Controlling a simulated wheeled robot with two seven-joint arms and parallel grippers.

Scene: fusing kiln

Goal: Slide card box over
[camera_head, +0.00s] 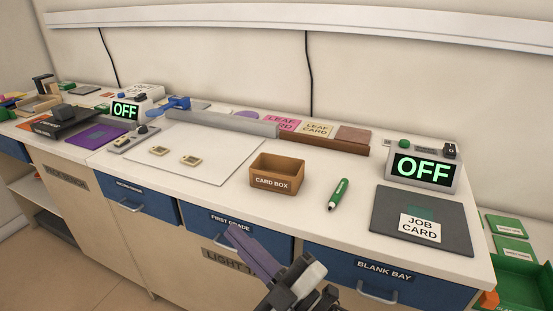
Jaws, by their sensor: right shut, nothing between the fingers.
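The card box (275,181), a small open brown box with a "CARD BOX" label on its front, stands upright on the pale worktop (330,230) near the front edge. It looks empty. My right gripper (243,243) is at the bottom middle, in front of the blue "FIRST GRADE" drawer, lower than the box in the picture and apart from it. It is shut and holds nothing. My left gripper is out of view.
A green marker (338,194) lies right of the box, then a dark "JOB CARD" board (422,220) and an "OFF" display (422,170). Left is a white sheet (200,145) with two small tiles. A rack (325,140) of cards stands behind. Drawer handles protrude in front.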

